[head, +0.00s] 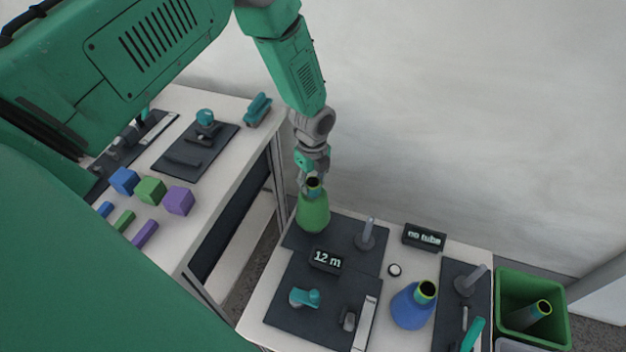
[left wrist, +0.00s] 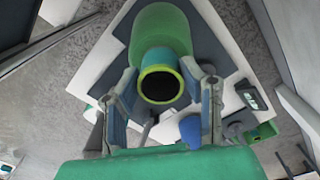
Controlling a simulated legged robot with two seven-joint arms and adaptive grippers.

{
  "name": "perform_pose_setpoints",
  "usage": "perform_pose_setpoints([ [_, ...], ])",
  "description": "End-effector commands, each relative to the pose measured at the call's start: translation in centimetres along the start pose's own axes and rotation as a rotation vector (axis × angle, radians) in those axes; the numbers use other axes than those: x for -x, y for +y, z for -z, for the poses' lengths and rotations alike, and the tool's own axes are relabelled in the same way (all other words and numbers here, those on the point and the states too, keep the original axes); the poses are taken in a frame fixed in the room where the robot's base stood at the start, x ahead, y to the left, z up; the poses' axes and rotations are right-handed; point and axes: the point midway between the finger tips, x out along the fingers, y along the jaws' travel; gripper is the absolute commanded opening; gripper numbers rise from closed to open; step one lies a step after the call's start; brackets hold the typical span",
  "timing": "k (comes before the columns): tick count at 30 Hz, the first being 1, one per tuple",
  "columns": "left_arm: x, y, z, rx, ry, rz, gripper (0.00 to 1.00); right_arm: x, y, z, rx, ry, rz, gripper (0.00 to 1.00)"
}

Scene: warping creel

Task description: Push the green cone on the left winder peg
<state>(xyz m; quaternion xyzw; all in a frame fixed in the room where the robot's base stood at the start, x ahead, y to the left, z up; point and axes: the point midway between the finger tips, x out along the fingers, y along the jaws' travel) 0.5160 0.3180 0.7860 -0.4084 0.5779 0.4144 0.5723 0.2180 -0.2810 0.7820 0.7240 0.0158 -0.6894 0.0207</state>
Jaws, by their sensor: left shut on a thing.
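The green cone (head: 313,213) is upright over the left part of a dark pad (head: 340,255) on the winder table. Its dark open top with a yellow-green rim shows in the left wrist view (left wrist: 160,84). My left gripper (head: 313,180) comes down from above and is shut on the cone's upper end, with a finger on each side. A grey peg (head: 367,234) stands bare on the same pad, right of the cone. Whether a peg is under or inside the cone is hidden, and I cannot tell if its base touches the pad. My right gripper is out of view.
A blue cone (head: 412,305) stands right of the "12 m" display (head: 326,260). Another peg (head: 469,281) stands beyond it, near a green bin (head: 532,307). A "no tube" display (head: 425,237) is at the back. A side table at left holds coloured blocks (head: 151,190).

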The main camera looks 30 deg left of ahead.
Motion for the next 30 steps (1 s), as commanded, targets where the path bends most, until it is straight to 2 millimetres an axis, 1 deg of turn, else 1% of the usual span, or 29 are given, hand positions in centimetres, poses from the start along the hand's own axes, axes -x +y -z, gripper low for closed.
perform_pose_setpoints([
  [1, -0.3, -0.1, 0.0, 0.000, 0.000, 0.001, 0.00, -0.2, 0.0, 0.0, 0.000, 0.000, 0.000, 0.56],
  [12, -0.3, 0.0, 0.0, 0.000, 0.000, 0.001, 0.00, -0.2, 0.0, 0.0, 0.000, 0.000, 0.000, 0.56],
  [22, -2.2, 0.0, 0.0, 0.000, 0.000, 0.000, 0.00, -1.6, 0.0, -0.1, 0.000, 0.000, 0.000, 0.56],
  [30, -2.1, -0.1, 0.0, 0.000, 0.000, 0.001, 0.00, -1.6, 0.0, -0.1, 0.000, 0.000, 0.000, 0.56],
])
